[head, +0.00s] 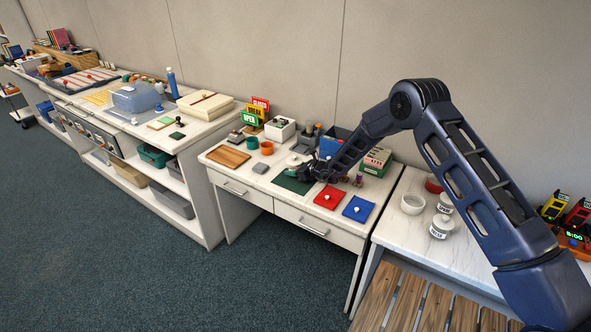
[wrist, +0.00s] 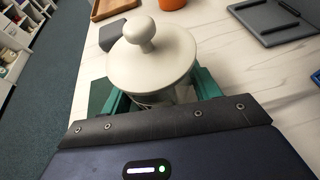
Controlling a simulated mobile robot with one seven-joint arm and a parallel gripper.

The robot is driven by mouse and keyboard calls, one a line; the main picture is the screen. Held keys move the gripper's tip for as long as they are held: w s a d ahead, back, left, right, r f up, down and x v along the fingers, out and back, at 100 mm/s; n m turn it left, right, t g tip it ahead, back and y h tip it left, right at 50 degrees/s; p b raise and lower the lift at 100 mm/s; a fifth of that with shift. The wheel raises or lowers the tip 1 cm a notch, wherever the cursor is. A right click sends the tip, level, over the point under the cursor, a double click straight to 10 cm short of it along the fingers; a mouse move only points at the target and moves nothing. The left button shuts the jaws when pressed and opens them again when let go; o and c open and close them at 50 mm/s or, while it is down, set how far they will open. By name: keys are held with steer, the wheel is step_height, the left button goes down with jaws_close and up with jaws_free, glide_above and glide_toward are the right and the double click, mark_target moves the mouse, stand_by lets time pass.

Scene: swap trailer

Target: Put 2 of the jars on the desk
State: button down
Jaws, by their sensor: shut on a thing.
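My gripper (head: 303,172) is over the desk (head: 285,212), near the dark green mat (head: 292,186). In the wrist view its green fingers (wrist: 158,98) are shut on a jar (wrist: 152,60) with a pale cream lid and round knob. The held jar is upright; its lower body is mostly hidden by my gripper. I cannot tell whether its base touches the desk. Two more white, lidded, labelled jars, a front one (head: 440,228) and a back one (head: 445,204), stand on the marble-topped table (head: 412,235) at right.
A red mat (head: 325,199) and a blue mat (head: 355,212), each with a small white piece, lie at the desk's front. A wooden tray (head: 228,157), orange cups (head: 267,148) and a grey block (head: 260,168) are at left.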

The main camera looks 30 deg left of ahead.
steer(key=shift+c, duration=1.4)
jaws_free()
steer(key=shift+d, duration=0.1)
steer(key=v, duration=1)
steer(key=shift+d+r, duration=0.2)
steer(key=shift+d, duration=0.1)
